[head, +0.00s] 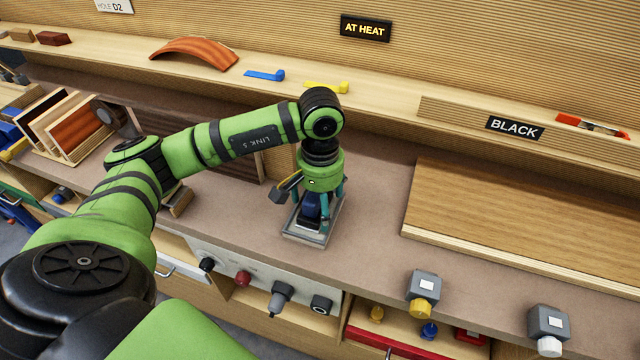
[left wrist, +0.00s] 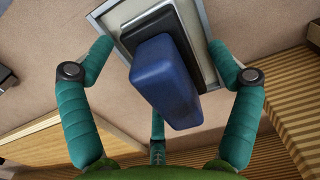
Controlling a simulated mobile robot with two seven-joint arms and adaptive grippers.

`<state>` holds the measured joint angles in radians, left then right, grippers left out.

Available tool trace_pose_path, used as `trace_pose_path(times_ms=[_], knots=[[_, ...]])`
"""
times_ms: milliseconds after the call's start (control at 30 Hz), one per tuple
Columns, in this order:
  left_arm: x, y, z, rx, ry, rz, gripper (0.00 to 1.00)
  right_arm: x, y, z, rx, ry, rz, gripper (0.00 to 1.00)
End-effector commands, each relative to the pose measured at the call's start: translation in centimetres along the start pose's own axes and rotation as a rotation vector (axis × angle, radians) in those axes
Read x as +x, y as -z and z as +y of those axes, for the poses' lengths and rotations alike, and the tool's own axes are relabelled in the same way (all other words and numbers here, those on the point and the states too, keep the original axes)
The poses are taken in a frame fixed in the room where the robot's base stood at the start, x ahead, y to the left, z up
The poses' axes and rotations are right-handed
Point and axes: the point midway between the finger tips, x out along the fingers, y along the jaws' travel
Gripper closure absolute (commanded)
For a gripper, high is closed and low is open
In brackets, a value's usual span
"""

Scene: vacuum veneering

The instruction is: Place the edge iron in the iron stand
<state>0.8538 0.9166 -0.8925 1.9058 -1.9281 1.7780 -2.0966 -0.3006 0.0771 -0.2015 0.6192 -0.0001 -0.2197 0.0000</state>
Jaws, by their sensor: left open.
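The edge iron (head: 310,208) has a blue handle on a dark body. It sits on a light grey metal tray, the iron stand (head: 304,239), on the bench. In the left wrist view the blue handle (left wrist: 168,80) points toward my palm, and the stand's rim (left wrist: 203,20) shows behind it. My left gripper (head: 313,217) points down over the iron. Its teal fingers (left wrist: 160,50) are spread on both sides of the handle, with visible gaps. The fingers partly hide the iron in the head view. My right gripper is out of view.
A large wood panel (head: 520,225) lies on the bench to the right. A rack with several veneer boards (head: 75,130) stands at the left. A control panel (head: 262,280) with knobs is on the bench front. The back shelf holds a curved brown piece (head: 195,52).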

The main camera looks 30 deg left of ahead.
Motion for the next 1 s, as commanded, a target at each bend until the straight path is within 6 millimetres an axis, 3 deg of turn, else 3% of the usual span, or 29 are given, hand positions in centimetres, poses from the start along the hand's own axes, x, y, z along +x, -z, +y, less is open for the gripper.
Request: trace_pose_path(times_ms=[333, 500, 700, 1000], knots=[[-7.0, 0.2, 0.1, 0.0, -0.004, 0.009, 0.1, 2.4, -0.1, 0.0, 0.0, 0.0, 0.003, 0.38], [-10.3, 0.1, 0.0, 0.0, -0.001, 0.005, 0.1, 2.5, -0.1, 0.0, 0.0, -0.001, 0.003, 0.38], [-11.9, 0.1, 0.0, -0.001, -0.001, 0.003, 0.1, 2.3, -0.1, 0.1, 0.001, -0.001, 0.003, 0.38], [-12.1, 0.0, 0.0, 0.0, -0.001, 0.0, 0.1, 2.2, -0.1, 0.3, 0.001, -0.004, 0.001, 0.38]])
